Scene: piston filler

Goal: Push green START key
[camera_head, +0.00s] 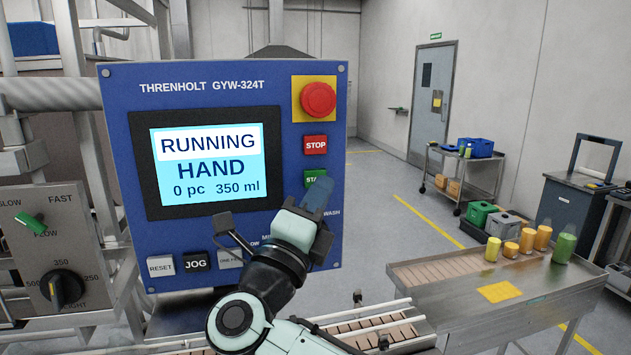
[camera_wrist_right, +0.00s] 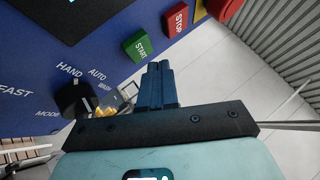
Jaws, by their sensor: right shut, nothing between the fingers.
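The green START key (camera_head: 314,178) is on the blue control panel (camera_head: 230,100), below the red STOP key (camera_head: 315,145); my right gripper partly covers it in the head view. The screen (camera_head: 207,165) reads RUNNING, HAND, 0 pc, 350 ml. My right gripper (camera_head: 318,192) is shut and empty, its fingers pointing up just below the START key. In the right wrist view the fingers (camera_wrist_right: 158,85) are together, and the START key (camera_wrist_right: 139,47) shows whole, a visible gap beyond the tips. My left gripper is not in view.
A red emergency knob (camera_head: 318,99) on a yellow plate sits above STOP. A black mode selector (camera_wrist_right: 80,98) lies close beside the fingers in the wrist view. RESET (camera_head: 160,266) and JOG (camera_head: 196,262) are lower left. A steel table (camera_head: 480,310) with bottles stands at right.

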